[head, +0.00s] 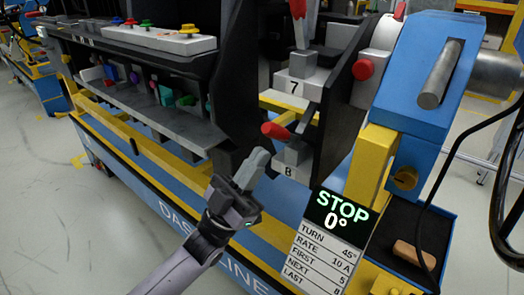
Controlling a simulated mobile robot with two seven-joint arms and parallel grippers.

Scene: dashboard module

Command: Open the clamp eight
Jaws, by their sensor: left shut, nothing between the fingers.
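Clamp eight (292,153) is a small grey block with a red-tipped lever, above a label "8" on the dark panel. Its red handle tip (275,131) points to the left and lies low, nearly level. My left gripper (257,160) is shut and empty. Its fingertips are just below and to the left of the red handle, close to it in the picture; I cannot tell whether they touch. Clamp seven (300,70) stands above, with its red handle (297,10) upright. My right gripper is not in view.
A sign (337,212) reading STOP 0° hangs at the lower right of the clamps. A blue block with a grey cylinder (440,74) stands at the right, beside a black cable (497,190). Shelves with coloured parts (150,88) are at the left. Open floor lies at lower left.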

